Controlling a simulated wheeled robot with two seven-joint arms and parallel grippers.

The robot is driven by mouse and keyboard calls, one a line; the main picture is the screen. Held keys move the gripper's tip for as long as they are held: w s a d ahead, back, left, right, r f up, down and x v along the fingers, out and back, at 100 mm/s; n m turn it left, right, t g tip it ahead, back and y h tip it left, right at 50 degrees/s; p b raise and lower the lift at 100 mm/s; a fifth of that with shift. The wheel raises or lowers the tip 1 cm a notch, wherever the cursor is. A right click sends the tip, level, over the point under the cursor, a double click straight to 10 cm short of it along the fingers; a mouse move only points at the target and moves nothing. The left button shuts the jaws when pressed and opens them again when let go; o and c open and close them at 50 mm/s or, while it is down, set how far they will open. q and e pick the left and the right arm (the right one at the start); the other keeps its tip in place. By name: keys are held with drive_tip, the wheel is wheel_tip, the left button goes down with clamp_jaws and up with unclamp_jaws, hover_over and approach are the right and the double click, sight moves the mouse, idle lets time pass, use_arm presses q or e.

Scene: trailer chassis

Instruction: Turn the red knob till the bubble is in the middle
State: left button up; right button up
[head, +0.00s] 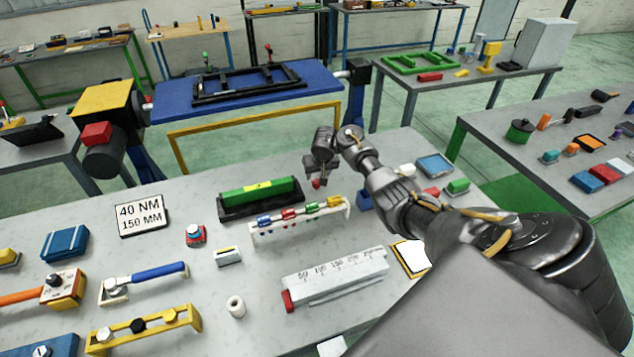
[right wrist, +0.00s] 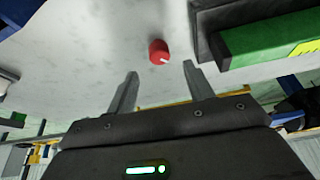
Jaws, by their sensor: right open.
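A red knob (head: 316,183) with a pale mark sits on the grey table, right of the green level. In the right wrist view the knob (right wrist: 158,52) is just beyond the fingertips, roughly midway between them. My right gripper (head: 320,170) is open and empty, pointing down over the knob; the wrist view shows its two fingers (right wrist: 160,72) apart. The green level (head: 258,190) lies in a black holder (head: 231,212) and has a yellow vial window (head: 258,186). The bubble is too small to make out. My left gripper is not in view.
In front of the holder stands a white rack (head: 300,222) with coloured pieces. A grey ruled block (head: 335,277) lies nearer. A blue tray (head: 435,165) lies right of the knob. A blue bench with a black frame (head: 248,82) stands behind the table.

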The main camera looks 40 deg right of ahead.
sight(317, 181)
drive_tip(key=x, duration=0.3)
drive_tip(key=shift+w, duration=0.2)
drive_tip(key=shift+b+x, duration=0.45)
drive_tip(key=shift+x, duration=0.6)
drive_tip(key=shift+s+d+f, duration=0.15)
drive_tip(key=shift+d, duration=0.05)
drive_tip(key=shift+w+f, duration=0.3)
drive_tip(key=shift+f, duration=0.05)
drive_tip(key=shift+s+r, duration=0.1)
drive_tip(key=shift+s, duration=0.05)
drive_tip(key=c, duration=1)
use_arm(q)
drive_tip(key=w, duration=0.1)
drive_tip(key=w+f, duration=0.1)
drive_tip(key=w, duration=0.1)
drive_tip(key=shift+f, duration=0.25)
use_arm(e)
drive_tip(key=shift+n, duration=0.3)
